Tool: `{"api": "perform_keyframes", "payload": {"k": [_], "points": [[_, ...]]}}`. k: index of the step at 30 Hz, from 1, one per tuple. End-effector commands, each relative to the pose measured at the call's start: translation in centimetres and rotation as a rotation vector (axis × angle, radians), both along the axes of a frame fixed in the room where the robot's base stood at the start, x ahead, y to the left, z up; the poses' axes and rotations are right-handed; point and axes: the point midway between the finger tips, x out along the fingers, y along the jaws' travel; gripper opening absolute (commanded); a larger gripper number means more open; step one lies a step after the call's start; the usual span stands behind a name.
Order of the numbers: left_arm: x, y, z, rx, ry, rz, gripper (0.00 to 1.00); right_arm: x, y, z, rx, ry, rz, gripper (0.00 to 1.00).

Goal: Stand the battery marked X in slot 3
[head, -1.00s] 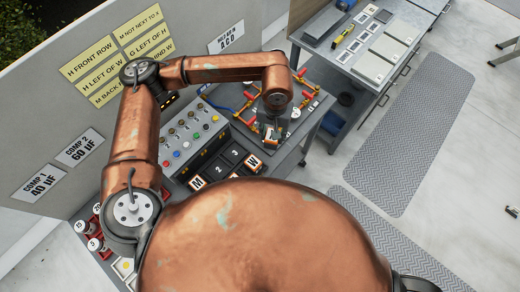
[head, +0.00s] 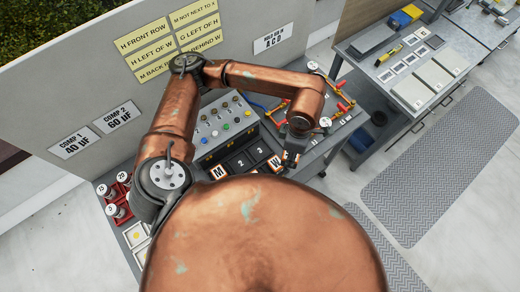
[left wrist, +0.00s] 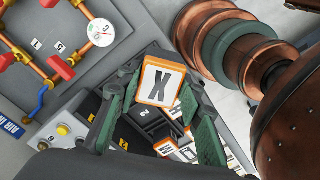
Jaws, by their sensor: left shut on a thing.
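My left gripper (head: 290,158) is over the right end of the battery rack in the head view. In the left wrist view, the battery marked X (left wrist: 163,82), white with an orange edge, sits between the green-padded fingers of my left gripper (left wrist: 160,105), which is shut on it. The dark rack has slots labelled 2 (head: 239,163) and 3 (head: 256,153). A battery that looks marked M (head: 218,173) stands at the rack's left. Another battery, apparently marked W (head: 277,165), is close to the gripper at the right. My right gripper is out of view.
A grey control box (head: 225,130) with coloured buttons stands behind the rack. Copper pipework with red valve handles (head: 342,105) lies to the right. Yellow rule signs (head: 195,22) hang on the wall. Red holders with capacitors (head: 117,208) are at the left.

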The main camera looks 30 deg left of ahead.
Motion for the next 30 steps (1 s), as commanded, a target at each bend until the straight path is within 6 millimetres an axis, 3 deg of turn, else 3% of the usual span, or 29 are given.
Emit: {"api": "perform_keyframes", "payload": {"k": [24, 30], "points": [[-6.2, 3.7, 0.7, 0.029, -0.002, 1.913, 0.00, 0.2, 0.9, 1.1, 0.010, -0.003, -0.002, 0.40], [-7.3, 4.4, 0.8, 0.030, -0.004, 2.279, 0.00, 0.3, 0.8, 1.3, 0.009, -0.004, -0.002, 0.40]]}}
